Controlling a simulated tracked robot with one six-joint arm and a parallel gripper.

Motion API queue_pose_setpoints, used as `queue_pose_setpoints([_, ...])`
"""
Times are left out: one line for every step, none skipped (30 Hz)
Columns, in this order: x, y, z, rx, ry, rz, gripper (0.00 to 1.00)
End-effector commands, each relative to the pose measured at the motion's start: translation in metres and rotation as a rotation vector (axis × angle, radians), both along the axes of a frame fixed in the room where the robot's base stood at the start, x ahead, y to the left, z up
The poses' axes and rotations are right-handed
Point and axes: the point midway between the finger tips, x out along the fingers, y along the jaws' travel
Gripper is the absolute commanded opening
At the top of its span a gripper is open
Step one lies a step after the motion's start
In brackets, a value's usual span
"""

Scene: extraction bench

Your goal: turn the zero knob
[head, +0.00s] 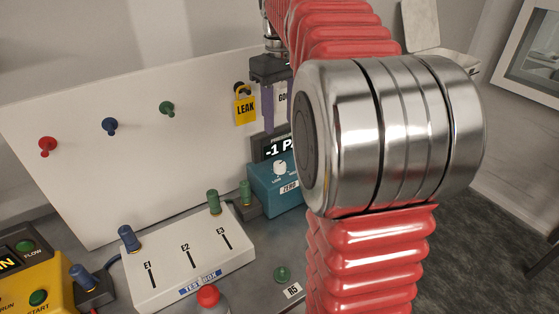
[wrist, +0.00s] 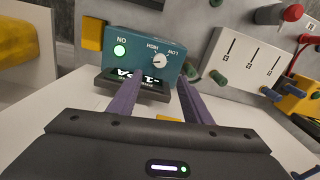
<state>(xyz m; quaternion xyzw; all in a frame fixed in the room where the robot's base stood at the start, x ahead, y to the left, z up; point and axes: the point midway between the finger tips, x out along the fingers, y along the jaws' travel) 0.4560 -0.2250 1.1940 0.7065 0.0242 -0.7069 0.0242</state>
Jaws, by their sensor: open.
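The zero knob (head: 279,168) is a white dial on top of a teal box (head: 262,188), whose front label reads ZERO. My gripper (head: 279,125) hangs above and behind the knob with purple fingers pointing down. In the wrist view its fingers (wrist: 158,82) are spread apart with nothing between them, and the knob shows beyond their tips.
A white test box (head: 180,265) with several sliders stands left of the teal box. A yellow unit (head: 50,285) is at the lower left. A yellow LEAK tag (head: 245,106) hangs on the white panel (head: 120,190) beside my gripper. A green button (head: 282,275) sits at the front.

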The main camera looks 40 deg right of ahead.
Motion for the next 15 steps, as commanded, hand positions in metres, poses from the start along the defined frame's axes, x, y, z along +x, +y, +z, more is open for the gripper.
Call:
queue_pose_setpoints([0.000,0.000,-0.003,0.001,0.002,0.000,0.45])
queue_pose_setpoints([0.000,0.000,-0.006,0.001,0.002,0.000,0.45])
queue_pose_setpoints([0.000,0.000,-0.009,0.001,0.002,0.000,0.45])
queue_pose_setpoints([0.000,0.000,-0.013,0.001,0.001,0.000,0.45])
queue_pose_setpoints([-0.001,0.000,-0.016,0.001,0.002,0.000,0.45])
queue_pose_setpoints([-0.001,0.000,-0.021,0.001,0.002,0.000,0.45])
queue_pose_setpoints([-0.001,0.000,-0.026,0.001,0.002,0.000,0.45])
queue_pose_setpoints([-0.001,0.000,-0.030,0.002,0.003,-0.001,0.45])
queue_pose_setpoints([-0.001,0.000,-0.036,0.001,0.002,-0.001,0.45])
queue_pose_setpoints([-0.001,0.000,-0.041,0.001,0.002,-0.001,0.45])
queue_pose_setpoints([-0.001,0.000,-0.046,0.002,0.003,-0.001,0.45])
queue_pose_setpoints([-0.001,0.000,-0.052,0.001,0.002,-0.001,0.45])
queue_pose_setpoints([-0.001,0.001,-0.057,0.002,0.003,-0.001,0.45])
queue_pose_setpoints([-0.001,0.000,-0.061,0.001,0.002,-0.001,0.45])
queue_pose_setpoints([-0.001,0.000,-0.068,0.002,0.003,-0.001,0.45])
